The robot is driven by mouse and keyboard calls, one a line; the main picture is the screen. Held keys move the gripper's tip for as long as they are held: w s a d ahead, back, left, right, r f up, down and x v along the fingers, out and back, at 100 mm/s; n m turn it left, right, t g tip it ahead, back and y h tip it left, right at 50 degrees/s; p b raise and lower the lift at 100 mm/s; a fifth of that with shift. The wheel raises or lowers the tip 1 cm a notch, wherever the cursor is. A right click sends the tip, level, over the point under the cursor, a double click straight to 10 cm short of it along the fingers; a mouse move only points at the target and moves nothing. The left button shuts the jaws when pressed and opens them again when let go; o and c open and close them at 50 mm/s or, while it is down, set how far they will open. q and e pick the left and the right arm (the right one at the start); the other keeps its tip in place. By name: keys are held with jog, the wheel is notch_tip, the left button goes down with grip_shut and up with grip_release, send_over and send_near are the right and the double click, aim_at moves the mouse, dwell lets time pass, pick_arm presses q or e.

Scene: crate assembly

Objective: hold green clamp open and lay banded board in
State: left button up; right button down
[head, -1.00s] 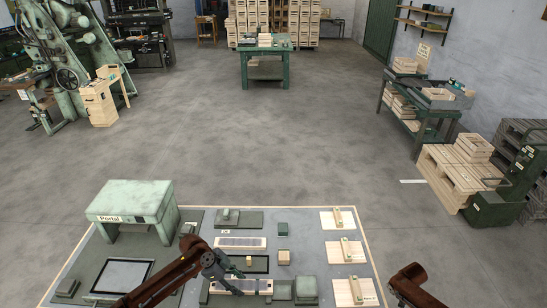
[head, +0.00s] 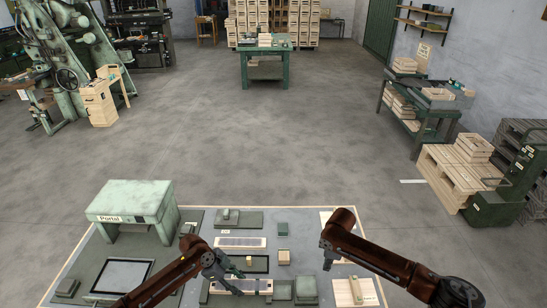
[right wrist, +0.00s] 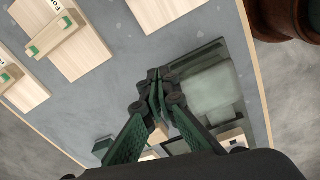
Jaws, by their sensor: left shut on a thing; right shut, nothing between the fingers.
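The nearer pale board with a dark band (head: 262,286) lies low at the front of the table in the head view. The green block also shows in the right wrist view (right wrist: 211,91). My right gripper (head: 328,263) is shut and empty above the table, right of the blocks; its closed fingers show in the right wrist view (right wrist: 155,84).
A second banded board (head: 240,242) lies farther back, with a dark tray (head: 262,264) holding a yellow block between them. Wooden plates with bars (head: 344,292) line the table's right side. A green portal (head: 130,205) stands at the left. Open grey tabletop lies around the right gripper.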

jog(key=s+a+r+n, duration=0.3)
jog(key=s+a+r, duration=0.15)
jog(key=a, duration=0.35)
send_over(307, 286)
jog(key=shift+w+f, duration=0.15)
jog(key=shift+f, duration=1)
jog(key=shift+w+f, duration=0.1)
jog(key=shift+f, duration=1.05)
pick_arm(q)
jog(key=shift+f, duration=0.1)
pick_arm(e)
jog(key=shift+f, duration=0.35)
pick_arm(q)
jog(key=shift+f, duration=0.1)
pick_arm(e)
jog(key=shift+f, duration=0.35)
pick_arm(q)
jog(key=shift+f, duration=0.1)
pick_arm(e)
jog(key=shift+f, duration=0.35)
pick_arm(q)
jog(key=shift+f+b, duration=0.55)
jog(key=shift+b, duration=0.2)
pick_arm(e)
jog(key=shift+s+f, duration=0.1)
jog(key=shift+f, duration=1.85)
pick_arm(q)
jog(key=shift+f, duration=1.25)
